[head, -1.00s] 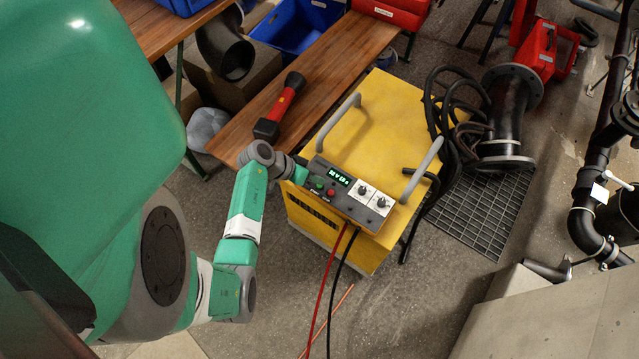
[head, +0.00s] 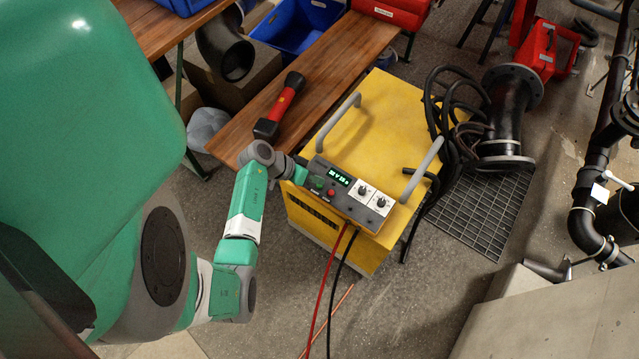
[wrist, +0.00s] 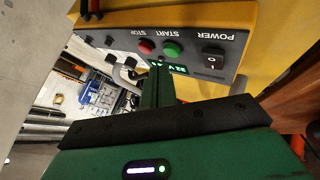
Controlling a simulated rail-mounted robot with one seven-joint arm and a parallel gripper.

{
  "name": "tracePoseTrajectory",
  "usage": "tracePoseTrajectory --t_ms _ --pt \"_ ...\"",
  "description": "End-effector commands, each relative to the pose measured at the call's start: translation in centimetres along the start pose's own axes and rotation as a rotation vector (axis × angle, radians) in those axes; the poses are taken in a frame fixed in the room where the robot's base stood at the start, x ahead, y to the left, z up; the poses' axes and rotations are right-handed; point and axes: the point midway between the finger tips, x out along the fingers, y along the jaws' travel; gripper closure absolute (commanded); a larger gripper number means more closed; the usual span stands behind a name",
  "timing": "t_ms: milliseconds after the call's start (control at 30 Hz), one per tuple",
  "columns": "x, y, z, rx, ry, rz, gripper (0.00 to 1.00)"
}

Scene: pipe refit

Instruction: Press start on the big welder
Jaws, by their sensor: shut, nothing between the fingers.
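The big welder is a yellow box (head: 375,110) with grey handles and a sloped grey control panel (head: 352,200). The panel carries a lit green display (head: 336,176), a green button (head: 319,183), a red button (head: 331,194) and two white dials. In the wrist view the panel is upside down: the green START button (wrist: 171,49) lies between the red STOP button (wrist: 147,46) and the black POWER switch (wrist: 213,58). My gripper (wrist: 160,70) is shut and empty, its tips close to the green button and overlapping the display. I cannot tell whether it touches the panel.
A red and black torch (head: 281,106) lies on the wooden bench (head: 335,62) behind my wrist. Red and black leads (head: 325,290) hang from the panel front. Black hoses (head: 455,100) and a flanged pipe (head: 508,115) stand right of the welder, by a floor grate (head: 480,215).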

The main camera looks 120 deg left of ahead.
Motion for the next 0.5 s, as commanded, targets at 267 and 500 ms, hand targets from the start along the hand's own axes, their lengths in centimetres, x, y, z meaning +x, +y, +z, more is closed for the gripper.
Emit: tracePoseTrajectory --t_ms 267,500 --pt "0.60 -0.43 0.42 0.001 0.000 0.000 1.00" --pt "0.56 -0.42 0.40 0.000 0.000 0.000 1.00"
